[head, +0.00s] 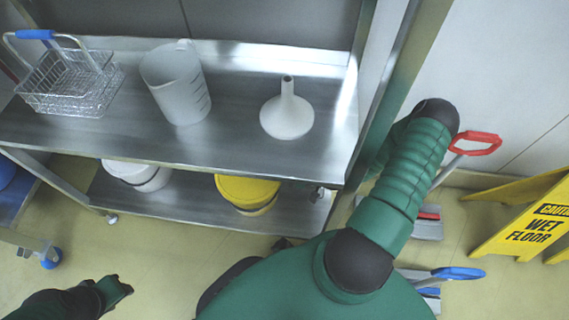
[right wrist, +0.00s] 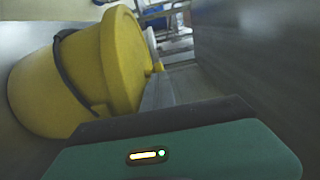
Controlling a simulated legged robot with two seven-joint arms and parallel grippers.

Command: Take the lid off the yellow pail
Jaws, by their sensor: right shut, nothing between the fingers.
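The yellow pail stands on the lower shelf in the head view, where its yellow lid (head: 247,188) shows below the upper shelf's edge. In the right wrist view the pail (right wrist: 38,92) appears tipped sideways, with the lid (right wrist: 125,60) on it. A small yellow knob (right wrist: 157,67) sticks out from the lid. A dark handle lies around the pail's side. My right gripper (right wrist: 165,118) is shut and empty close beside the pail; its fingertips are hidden. In the head view, the shelf and post hide it. My left gripper (head: 118,288) is low at the left, away from the shelf.
The upper shelf (head: 225,135) carries a wire basket (head: 70,82), a white jug (head: 176,85) and a white funnel (head: 287,112). A white pail (head: 137,172) stands left of the yellow one on the lower shelf. A wet-floor sign (head: 525,220) and dustpans are at the right.

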